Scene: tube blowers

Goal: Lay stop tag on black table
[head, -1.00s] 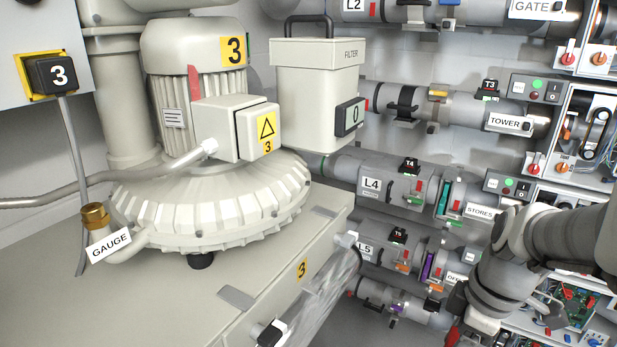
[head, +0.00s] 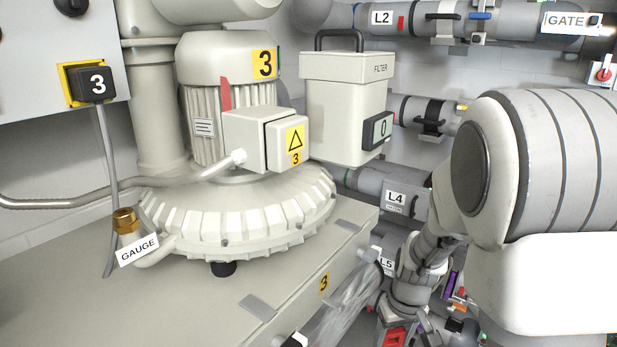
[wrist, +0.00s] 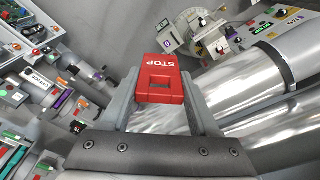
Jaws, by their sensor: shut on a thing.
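The stop tag (wrist: 162,68) is a red block with white STOP lettering and a dark recess, seen in the wrist view. My gripper (wrist: 161,88) is shut on it, with one grey finger on each side. In the head view a red piece (head: 395,337) at the bottom edge, at the end of my arm, appears to be the same tag. It is held in the air, and I cannot tell what is directly under it. I cannot make out a black table in either view.
A filter box (head: 345,105) stands behind. Labelled pipes (head: 470,18) line the back wall. In the wrist view, shiny ducting (wrist: 245,80) runs at right.

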